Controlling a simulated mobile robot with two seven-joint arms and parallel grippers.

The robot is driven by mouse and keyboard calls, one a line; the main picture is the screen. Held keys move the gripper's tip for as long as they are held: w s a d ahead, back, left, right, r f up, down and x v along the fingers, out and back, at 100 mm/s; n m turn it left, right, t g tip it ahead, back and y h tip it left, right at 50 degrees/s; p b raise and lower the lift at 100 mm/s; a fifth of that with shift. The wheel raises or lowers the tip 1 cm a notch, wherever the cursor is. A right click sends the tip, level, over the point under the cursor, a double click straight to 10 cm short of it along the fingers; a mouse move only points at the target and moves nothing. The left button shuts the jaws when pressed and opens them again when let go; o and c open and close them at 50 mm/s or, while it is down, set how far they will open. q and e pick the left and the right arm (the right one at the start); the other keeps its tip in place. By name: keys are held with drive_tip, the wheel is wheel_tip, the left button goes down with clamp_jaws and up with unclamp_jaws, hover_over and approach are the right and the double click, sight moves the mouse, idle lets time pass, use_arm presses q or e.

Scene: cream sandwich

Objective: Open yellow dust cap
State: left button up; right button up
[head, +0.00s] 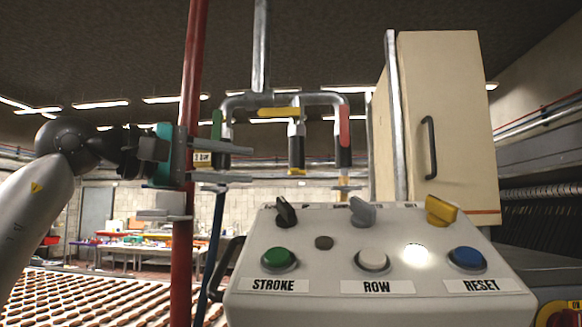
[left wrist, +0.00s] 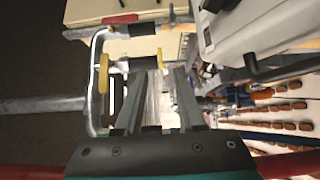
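The yellow dust cap (head: 297,171) closes the lower end of the middle black coupling, below the yellow valve handle (head: 278,113) on the grey pipe. In the left wrist view the cap (left wrist: 160,58) shows beyond and between my fingertips, with the yellow handle (left wrist: 104,73) to its left. My left gripper (head: 250,164) is open and empty, its fingers one above the other in the head view, pointing right. It is left of the cap and apart from it. It also shows in the left wrist view (left wrist: 161,72). My right gripper is not in view.
A red post (head: 186,100) stands close by my left wrist. Green (head: 217,125) and red (head: 344,126) handles flank the yellow one. A control panel (head: 320,301) with buttons and knobs stands in front, below. A cream cabinet (head: 455,120) is at right.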

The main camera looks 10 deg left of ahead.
sight(296, 172)
use_arm(q)
drive_tip(key=p+x, duration=0.2)
drive_tip(key=x, duration=0.8)
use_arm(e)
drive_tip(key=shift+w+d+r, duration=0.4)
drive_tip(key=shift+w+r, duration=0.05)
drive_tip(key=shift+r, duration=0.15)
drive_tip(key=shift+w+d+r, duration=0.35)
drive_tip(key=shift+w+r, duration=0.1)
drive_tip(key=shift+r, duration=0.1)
use_arm(q)
drive_tip(key=shift+w+d, duration=0.1)
clamp_jaws()
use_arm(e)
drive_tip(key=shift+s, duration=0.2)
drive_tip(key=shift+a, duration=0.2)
